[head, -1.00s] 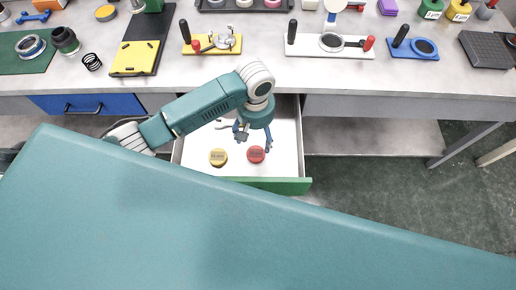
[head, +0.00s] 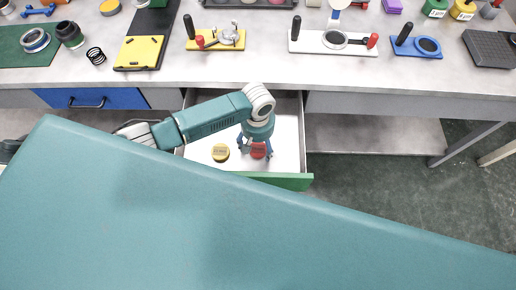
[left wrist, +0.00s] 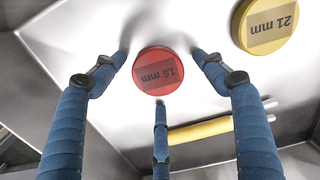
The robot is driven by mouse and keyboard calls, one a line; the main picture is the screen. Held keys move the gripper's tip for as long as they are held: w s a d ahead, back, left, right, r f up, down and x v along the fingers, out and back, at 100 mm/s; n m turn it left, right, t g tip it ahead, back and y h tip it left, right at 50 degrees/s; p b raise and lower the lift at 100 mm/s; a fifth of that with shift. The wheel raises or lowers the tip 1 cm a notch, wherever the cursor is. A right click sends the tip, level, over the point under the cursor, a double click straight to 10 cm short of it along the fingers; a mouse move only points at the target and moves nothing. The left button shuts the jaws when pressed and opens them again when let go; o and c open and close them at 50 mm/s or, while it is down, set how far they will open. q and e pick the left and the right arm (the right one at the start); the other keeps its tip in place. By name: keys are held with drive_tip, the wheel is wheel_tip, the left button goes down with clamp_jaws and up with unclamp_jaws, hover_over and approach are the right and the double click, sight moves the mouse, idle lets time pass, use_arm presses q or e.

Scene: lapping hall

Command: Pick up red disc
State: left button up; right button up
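The red disc (head: 258,152), marked "16 mm", lies label up on the white floor of the open drawer (head: 291,120). In the left wrist view the red disc (left wrist: 158,72) is nearly whole in sight. My left gripper (head: 255,147) is down in the drawer above the disc, partly covering it in the head view. Its three blue fingers are open, spread around the disc with two tips at its sides and one by its lower edge. I cannot tell whether any tip touches. My right gripper is out of view.
A yellow disc (head: 220,152), marked "21 mm", lies just left of the red one in the head view. A yellow bar (left wrist: 200,131) lies in the drawer. The green drawer front (head: 280,180) and the bench edge above bound the space.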

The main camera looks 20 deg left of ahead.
use_arm(q)
drive_tip(key=c, duration=1.1)
drive_tip(key=shift+r, duration=0.15)
